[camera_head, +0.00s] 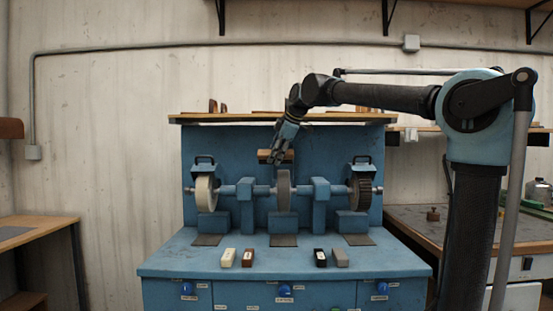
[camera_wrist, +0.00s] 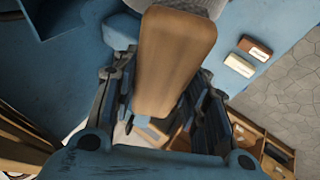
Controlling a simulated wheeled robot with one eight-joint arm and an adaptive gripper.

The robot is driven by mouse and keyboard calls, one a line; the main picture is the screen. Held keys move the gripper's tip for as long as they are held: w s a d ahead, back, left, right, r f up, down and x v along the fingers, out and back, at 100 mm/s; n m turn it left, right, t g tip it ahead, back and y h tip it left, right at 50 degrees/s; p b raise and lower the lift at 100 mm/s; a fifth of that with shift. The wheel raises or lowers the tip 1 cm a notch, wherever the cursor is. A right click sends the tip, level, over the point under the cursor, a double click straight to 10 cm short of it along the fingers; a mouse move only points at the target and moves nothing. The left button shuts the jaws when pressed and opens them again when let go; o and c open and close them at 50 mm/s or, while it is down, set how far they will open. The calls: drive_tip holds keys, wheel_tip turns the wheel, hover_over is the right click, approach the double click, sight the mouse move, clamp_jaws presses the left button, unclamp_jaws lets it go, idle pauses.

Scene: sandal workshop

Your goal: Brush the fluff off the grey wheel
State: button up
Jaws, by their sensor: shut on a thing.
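The grey wheel (camera_head: 284,188) is the middle one of three wheels on the blue bench machine. I cannot make out fluff on it at this size. My gripper (camera_head: 277,155) is just above and slightly left of the wheel's top, pointing down. It is shut on a wooden brush (camera_head: 264,155). In the wrist view the brush's brown wooden body (camera_wrist: 175,62) stands between the fingers of my gripper (camera_wrist: 168,102). The bristles are hidden there, and I cannot tell whether the brush touches the wheel.
A cream wheel (camera_head: 205,193) is on the left and a dark wheel (camera_head: 361,193) on the right. A cream block (camera_head: 228,257), a brown block (camera_head: 248,258), a black block (camera_head: 320,258) and a grey block (camera_head: 340,257) lie on the bench front. A wooden shelf (camera_head: 240,118) runs above.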

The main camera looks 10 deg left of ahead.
drive_tip(key=shift+r, duration=0.1)
drive_tip(key=shift+s+d+r, duration=0.1)
drive_tip(key=shift+s+r, duration=0.25)
drive_tip(key=shift+r, duration=0.25)
drive_tip(key=shift+s+d+r, duration=0.1)
drive_tip(key=shift+s+r, duration=0.25)
drive_tip(key=shift+r, duration=0.25)
